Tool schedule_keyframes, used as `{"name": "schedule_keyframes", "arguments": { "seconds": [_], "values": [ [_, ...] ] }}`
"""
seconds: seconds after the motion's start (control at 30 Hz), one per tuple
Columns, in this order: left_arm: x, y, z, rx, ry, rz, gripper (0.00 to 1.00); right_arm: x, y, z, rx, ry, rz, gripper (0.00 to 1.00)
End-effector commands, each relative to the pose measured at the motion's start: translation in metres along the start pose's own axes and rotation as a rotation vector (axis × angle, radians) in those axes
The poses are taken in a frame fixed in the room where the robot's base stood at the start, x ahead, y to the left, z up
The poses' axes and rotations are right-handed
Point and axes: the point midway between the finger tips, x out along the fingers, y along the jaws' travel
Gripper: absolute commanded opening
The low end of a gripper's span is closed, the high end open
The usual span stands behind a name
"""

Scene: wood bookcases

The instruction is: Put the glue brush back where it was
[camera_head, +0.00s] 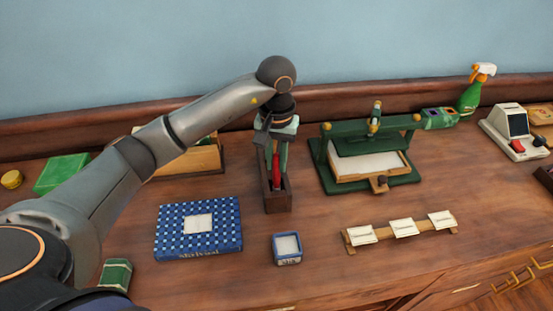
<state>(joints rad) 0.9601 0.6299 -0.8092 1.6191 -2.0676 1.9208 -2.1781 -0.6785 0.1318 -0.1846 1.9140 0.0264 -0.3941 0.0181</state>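My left gripper (274,150) points down over a narrow, dark wooden holder (277,201) at the middle of the bench. Its fingers reach down at the holder's far part. A slim red thing (276,171) stands or leans in the holder, just below and between the fingers. I cannot tell whether it is the glue brush, or whether the fingers grip it. No other thing in view is clearly a glue brush. The gripper and wrist hide the back of the holder. My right gripper is not in view.
A green press (368,160) stands right of the holder. In front are a blue patterned book (198,240), a small blue box (287,249) and a wooden strip with white cards (403,228). A wooden box (190,161) stands left, partly behind my arm. A spray bottle (470,98) stands far right.

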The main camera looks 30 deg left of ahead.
Motion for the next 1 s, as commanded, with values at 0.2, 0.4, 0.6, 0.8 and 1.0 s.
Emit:
{"name": "schedule_keyframes", "arguments": {
  "seconds": [0.2, 0.4, 0.6, 0.8, 1.0],
  "values": [
    [0.000, 0.000, 0.000, 0.000, 0.000, 0.000, 0.45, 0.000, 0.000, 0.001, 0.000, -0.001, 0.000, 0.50],
    [0.000, 0.000, 0.000, 0.000, 0.000, 0.000, 0.52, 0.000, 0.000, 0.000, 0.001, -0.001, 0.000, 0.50],
    [-0.005, 0.000, 0.000, 0.000, 0.000, 0.000, 0.52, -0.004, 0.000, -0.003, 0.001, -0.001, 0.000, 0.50],
    [-0.037, 0.000, -0.002, -0.001, 0.007, 0.002, 0.52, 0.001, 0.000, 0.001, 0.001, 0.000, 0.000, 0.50],
    [-0.080, -0.001, -0.001, -0.001, 0.006, 0.000, 0.52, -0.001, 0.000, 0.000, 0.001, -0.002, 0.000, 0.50]
  ]
}}
